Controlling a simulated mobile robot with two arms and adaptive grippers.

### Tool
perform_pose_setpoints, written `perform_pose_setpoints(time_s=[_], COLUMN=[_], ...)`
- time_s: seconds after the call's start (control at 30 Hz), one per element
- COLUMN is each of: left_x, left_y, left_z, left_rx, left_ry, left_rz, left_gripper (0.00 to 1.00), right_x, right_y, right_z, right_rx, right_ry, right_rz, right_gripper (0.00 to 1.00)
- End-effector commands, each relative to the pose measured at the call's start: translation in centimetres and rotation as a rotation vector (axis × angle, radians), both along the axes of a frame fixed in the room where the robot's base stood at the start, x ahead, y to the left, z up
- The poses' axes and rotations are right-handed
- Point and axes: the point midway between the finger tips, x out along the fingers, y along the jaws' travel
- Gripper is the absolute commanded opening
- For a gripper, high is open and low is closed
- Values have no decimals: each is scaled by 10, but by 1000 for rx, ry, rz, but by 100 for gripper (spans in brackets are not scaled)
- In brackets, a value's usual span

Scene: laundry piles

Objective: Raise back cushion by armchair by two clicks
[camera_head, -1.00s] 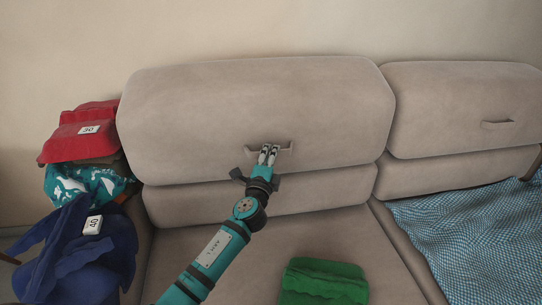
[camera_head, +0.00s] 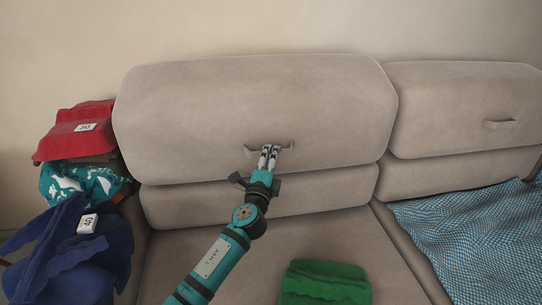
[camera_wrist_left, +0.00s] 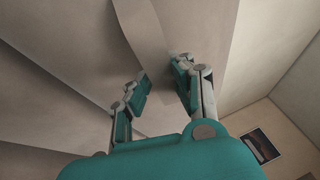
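The back cushion (camera_head: 200,110) is a large beige block at the left of the sofa, above a lower beige cushion (camera_head: 180,205). A fabric pull strap (camera_head: 287,146) sits low on its front. My left gripper (camera_head: 269,150) is at the middle of this strap, and its fingers hide part of it. In the left wrist view, the left fingers (camera_wrist_left: 163,82) are close together with the beige strap (camera_wrist_left: 148,35) running between them. They look shut on it, though the contact is partly hidden. My right gripper is in neither view.
A clothes pile at the left holds red (camera_head: 70,142), teal-patterned (camera_head: 85,182) and blue (camera_head: 75,255) cloth with number tags. Green folded cloth (camera_head: 325,283) lies on the seat (camera_head: 300,235). A second back cushion (camera_head: 455,105) and blue checked cloth (camera_head: 470,235) are at the right.

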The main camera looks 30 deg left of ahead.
Motion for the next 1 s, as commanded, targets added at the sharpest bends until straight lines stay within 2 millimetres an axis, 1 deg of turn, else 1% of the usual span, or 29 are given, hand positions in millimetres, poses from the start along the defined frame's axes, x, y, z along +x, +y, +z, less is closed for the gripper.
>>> perform_pose_setpoints(time_s=[0.03,0.1,0.13,0.37,0.47,0.57,0.9,1.0], left_x=[0,0,0,0,-4,-15,-82,-98], left_y=[-2,-2,-1,-1,-2,-5,-21,-25], left_z=[-3,-2,-2,1,0,-3,-19,-22], left_rx=[0,-1,-1,-1,-1,-2,-4,-3], left_ry=[4,3,2,-2,-2,-1,2,1], left_rz=[-4,-3,-3,-2,-3,-3,-3,-1], left_gripper=[24,34,36,36,36,36,36,36], right_x=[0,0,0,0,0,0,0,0], right_y=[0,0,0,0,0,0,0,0], right_z=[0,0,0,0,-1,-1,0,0], right_rx=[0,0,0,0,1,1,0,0], right_ry=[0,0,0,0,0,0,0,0], right_rz=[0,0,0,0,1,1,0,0], right_gripper=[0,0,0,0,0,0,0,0])
